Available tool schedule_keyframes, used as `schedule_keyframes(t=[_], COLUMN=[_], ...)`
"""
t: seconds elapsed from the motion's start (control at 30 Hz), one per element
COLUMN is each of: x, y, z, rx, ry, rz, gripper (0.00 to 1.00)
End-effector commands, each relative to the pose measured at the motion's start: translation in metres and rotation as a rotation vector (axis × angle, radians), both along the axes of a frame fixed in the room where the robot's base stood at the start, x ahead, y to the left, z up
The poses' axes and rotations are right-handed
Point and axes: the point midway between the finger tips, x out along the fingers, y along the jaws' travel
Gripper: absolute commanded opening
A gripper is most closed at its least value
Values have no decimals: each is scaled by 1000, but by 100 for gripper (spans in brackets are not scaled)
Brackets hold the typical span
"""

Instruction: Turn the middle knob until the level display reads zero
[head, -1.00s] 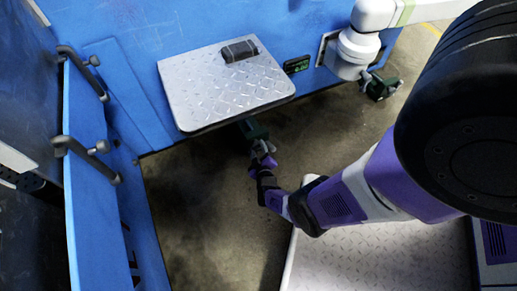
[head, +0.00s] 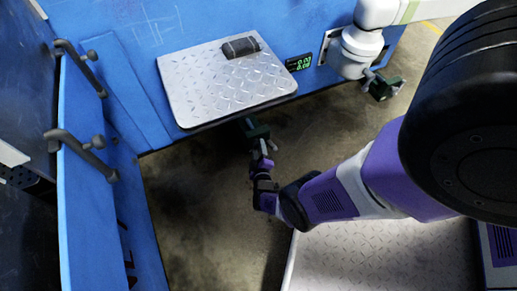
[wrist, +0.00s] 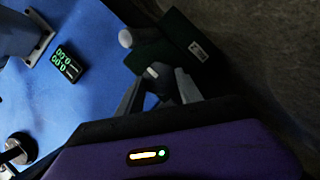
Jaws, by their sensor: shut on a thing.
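A dark green control box (head: 257,131) hangs below the front edge of a metal plate; it also shows in the wrist view (wrist: 190,38). My gripper (head: 263,146) is at the box's near side. In the wrist view, my gripper's two fingers (wrist: 156,80) are shut on a small pale knob (wrist: 152,72), taken as the middle knob and mostly hidden between them. Another pale round knob (wrist: 125,38) sits at the box's left end, apart from the fingers. The level display (head: 299,62) shows two green lines, blurred, seemingly 0.00 and 0.0-something; it also shows in the wrist view (wrist: 66,63).
A blue door (head: 90,190) with dark handles stands at the left. Concrete floor below is clear.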

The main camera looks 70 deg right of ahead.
Motion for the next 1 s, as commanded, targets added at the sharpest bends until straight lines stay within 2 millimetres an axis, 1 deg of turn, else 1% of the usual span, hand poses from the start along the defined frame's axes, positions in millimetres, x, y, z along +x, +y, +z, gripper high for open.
schedule_keyframes(t=[0.07,0.1,0.13,0.4,0.5,0.57,0.83,1.0], x=[0,0,0,0,-1,-3,-18,-25], y=[0,0,0,0,4,10,50,66], z=[0,0,0,0,2,4,14,16], rx=[0,0,1,1,2,2,2,1], ry=[1,1,0,0,0,0,2,1], rz=[1,1,1,1,2,3,5,3], gripper=[2,49,52,52,52,52,52,52])
